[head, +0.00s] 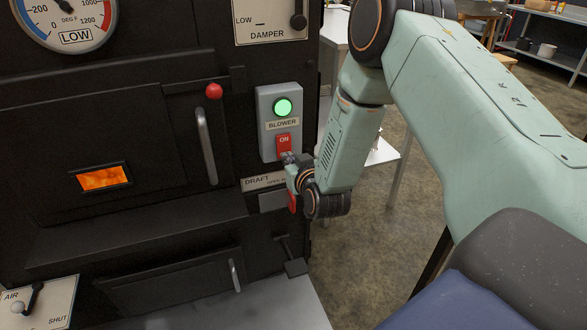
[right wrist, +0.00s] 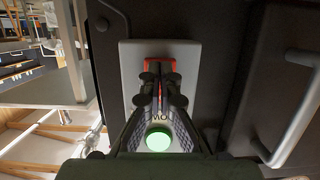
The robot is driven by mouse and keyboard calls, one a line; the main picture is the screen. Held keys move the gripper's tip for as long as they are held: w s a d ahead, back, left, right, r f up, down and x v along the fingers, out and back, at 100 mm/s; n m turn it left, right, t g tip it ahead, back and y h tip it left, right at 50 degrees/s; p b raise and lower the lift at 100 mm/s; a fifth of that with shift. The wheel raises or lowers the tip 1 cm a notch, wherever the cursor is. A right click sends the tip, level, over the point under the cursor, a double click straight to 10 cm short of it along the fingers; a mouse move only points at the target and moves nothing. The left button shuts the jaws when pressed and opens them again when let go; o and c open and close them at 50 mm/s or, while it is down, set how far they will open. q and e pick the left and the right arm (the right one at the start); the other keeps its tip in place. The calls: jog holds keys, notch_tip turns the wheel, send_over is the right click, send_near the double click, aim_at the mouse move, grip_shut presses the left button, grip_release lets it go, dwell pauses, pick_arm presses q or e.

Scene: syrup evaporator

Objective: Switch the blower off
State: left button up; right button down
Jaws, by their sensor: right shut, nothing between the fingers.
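The blower control is a grey box (head: 267,125) on the front of the black evaporator. It has a lit green lamp (head: 283,107), a BLOWER label and a red switch (head: 284,141) that reads ON. My right gripper (head: 287,157) is shut and empty, with its tips at the lower end of the switch. In the right wrist view the shut fingers (right wrist: 160,80) lie in front of the red switch (right wrist: 160,61) and hide its middle. The lit lamp (right wrist: 159,140) shows there too. I cannot tell whether the tips touch the switch. My left gripper is not in view.
A vertical door handle (head: 206,146) and a red knob (head: 214,91) are left of the box. The DRAFT plate (head: 262,181) is just below it, and the DAMPER panel (head: 268,20) is above.

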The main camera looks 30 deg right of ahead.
jog(key=shift+w+d, duration=0.1)
jog(key=shift+w, duration=0.45)
jog(key=shift+s, duration=0.1)
jog(key=f+p+v, duration=0.1)
jog(key=p+v, duration=0.1)
jog(key=v, duration=0.4)
jog(key=shift+s+f+p, duration=0.3)
jog(key=shift+s+p, duration=0.05)
jog(key=shift+s, duration=0.15)
